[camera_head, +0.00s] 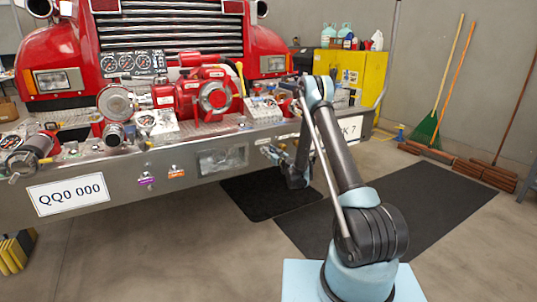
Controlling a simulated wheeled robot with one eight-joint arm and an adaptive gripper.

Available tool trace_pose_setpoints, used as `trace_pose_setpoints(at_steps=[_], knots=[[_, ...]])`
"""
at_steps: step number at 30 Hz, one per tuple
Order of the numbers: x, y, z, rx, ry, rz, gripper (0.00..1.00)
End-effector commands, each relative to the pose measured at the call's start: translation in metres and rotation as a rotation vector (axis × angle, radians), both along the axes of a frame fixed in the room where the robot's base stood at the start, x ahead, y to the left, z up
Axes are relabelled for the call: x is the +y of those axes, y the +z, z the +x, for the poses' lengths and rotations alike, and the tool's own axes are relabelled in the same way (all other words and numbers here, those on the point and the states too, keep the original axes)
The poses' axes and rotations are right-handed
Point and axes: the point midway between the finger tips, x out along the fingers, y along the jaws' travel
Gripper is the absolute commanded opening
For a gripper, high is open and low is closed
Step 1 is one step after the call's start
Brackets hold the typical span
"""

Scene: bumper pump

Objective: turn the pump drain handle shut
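The red pump (205,93) sits on the front bumper of a red fire truck. On the bumper's front face are a small purple handle (146,180) and a small orange handle (176,172). Small metal fittings (268,152) stick out farther right on the same face. No label readable here tells which of these is the pump drain handle. My arm bends over at the right end of the bumper, and my gripper (284,158) is low by those fittings. It is small and partly hidden by my arm; its fingers and any contact cannot be made out.
The steel bumper (110,165) runs across the left and middle, with plates and gauges. Dark mats (400,215) lie on the floor. A yellow cabinet (375,75) with bottles, brooms (450,65) and stacked bricks (485,170) stand along the wall.

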Motion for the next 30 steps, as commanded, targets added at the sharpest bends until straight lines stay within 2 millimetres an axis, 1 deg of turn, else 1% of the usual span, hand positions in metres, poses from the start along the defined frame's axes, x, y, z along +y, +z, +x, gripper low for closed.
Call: trace_pose_setpoints(at_steps=[1, 2, 3, 5, 6, 11, 12, 20, 26, 30], knots=[[0.0037, 0.0000, -0.0008, 0.000, 0.004, 0.000, 0.30], [0.0049, 0.0000, -0.0012, 0.000, 0.005, 0.000, 0.27], [0.0061, 0.0001, -0.0014, 0.000, 0.006, 0.000, 0.18], [0.0075, 0.0001, -0.0017, 0.000, 0.007, 0.000, 0.05], [0.0081, 0.0001, -0.0018, 0.000, 0.007, 0.000, 0.00], [0.0096, 0.0001, -0.0012, 0.000, 0.007, 0.000, 0.00], [0.0019, 0.0002, -0.0006, 0.000, 0.005, 0.000, 0.00], [0.0063, 0.0002, 0.0011, 0.019, 0.003, 0.029, 0.00], [0.0057, 0.0001, 0.0026, 0.077, 0.002, 0.116, 0.00], [0.0042, -0.0004, 0.0037, 0.139, 0.002, 0.210, 0.00]])
